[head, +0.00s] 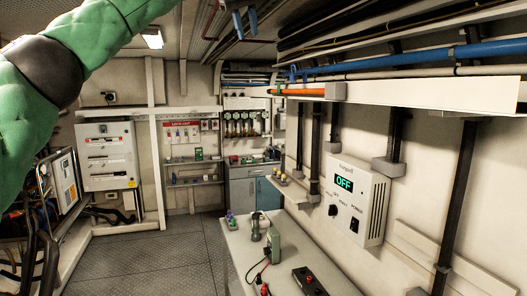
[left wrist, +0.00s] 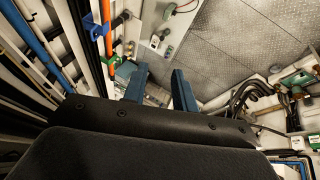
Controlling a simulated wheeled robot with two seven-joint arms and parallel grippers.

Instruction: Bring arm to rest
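My green left arm (head: 40,90) is raised across the upper left of the head view. The gripper is open and touches nothing that I can see. My right arm and right gripper are in neither view.
A wall box (head: 360,200) reading OFF hangs at right. Above it run a white ledge (head: 430,92) and a blue pipe (head: 420,53). A bench (head: 245,245) holds small devices. A white cabinet (head: 107,155) stands at left. The floor (head: 160,262) is clear mid-room.

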